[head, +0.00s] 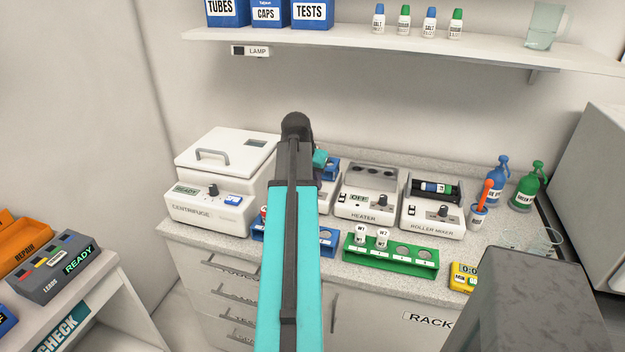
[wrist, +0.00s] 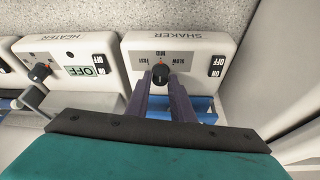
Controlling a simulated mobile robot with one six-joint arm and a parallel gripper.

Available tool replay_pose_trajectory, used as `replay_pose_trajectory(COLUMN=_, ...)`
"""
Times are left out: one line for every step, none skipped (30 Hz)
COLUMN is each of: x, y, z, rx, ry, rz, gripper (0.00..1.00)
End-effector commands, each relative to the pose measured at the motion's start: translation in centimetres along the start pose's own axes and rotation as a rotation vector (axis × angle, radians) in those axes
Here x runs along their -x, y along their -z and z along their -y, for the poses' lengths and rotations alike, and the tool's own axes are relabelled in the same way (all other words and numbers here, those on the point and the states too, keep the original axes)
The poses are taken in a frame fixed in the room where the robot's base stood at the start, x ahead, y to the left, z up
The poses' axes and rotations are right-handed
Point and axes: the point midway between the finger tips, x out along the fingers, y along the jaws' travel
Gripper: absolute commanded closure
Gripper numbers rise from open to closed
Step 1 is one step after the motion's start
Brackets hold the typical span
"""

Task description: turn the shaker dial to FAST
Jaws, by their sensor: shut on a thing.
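The shaker (wrist: 200,45) shows upside down in the wrist view, with a black dial (wrist: 160,73) on its grey face plate. My gripper (wrist: 160,79) is shut on the dial, one dark finger on each side. A small orange mark shows by the dial on the MED side; where the dial's own pointer stands I cannot tell for sure. An ON/OFF switch (wrist: 217,66) sits right of the plate. In the head view my arm hides most of the shaker.
The heater (wrist: 65,65) stands close beside the shaker, its dial and OFF display facing me. In the head view the centrifuge (head: 208,205) is left of my arm and the roller mixer (head: 433,220) is to the right. A green rack (head: 390,262) stands in front of the heater.

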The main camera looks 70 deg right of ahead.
Motion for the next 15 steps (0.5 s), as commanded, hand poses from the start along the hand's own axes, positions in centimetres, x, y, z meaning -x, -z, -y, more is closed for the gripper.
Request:
replay_pose_trajectory(x=0.11, y=-0.03, z=-0.17, rx=0.035, ry=0.015, rz=0.000, gripper=1.00)
replay_pose_trajectory(x=0.11, y=-0.01, z=-0.18, rx=0.057, ry=0.024, rz=0.000, gripper=1.00)
replay_pose_trajectory(x=0.11, y=-0.03, z=-0.17, rx=0.088, ry=0.038, rz=0.000, gripper=1.00)
replay_pose_trajectory(x=0.11, y=-0.02, z=-0.20, rx=0.111, ry=0.046, rz=0.000, gripper=1.00)
replay_pose_trajectory(x=0.11, y=-0.02, z=-0.23, rx=0.133, ry=0.056, rz=0.001, gripper=1.00)
replay_pose_trajectory(x=0.10, y=0.00, z=-0.26, rx=0.163, ry=0.069, rz=0.001, gripper=1.00)
replay_pose_trajectory(x=0.09, y=0.02, z=-0.30, rx=0.185, ry=0.077, rz=0.000, gripper=1.00)
replay_pose_trajectory(x=0.09, y=0.03, z=-0.29, rx=0.208, ry=0.087, rz=0.000, gripper=1.00)
replay_pose_trajectory(x=0.09, y=0.05, z=-0.29, rx=0.238, ry=0.100, rz=0.000, gripper=1.00)
replay_pose_trajectory(x=0.08, y=0.05, z=-0.30, rx=0.261, ry=0.109, rz=0.000, gripper=1.00)
replay_pose_trajectory(x=0.08, y=0.05, z=-0.30, rx=0.283, ry=0.119, rz=0.000, gripper=1.00)
replay_pose_trajectory(x=0.07, y=0.07, z=-0.35, rx=0.313, ry=0.130, rz=0.000, gripper=1.00)
replay_pose_trajectory(x=0.06, y=0.09, z=-0.37, rx=0.335, ry=0.140, rz=0.001, gripper=1.00)
replay_pose_trajectory(x=0.05, y=0.09, z=-0.39, rx=0.358, ry=0.150, rz=0.001, gripper=1.00)
replay_pose_trajectory(x=0.04, y=0.11, z=-0.42, rx=0.388, ry=0.161, rz=0.001, gripper=1.00)
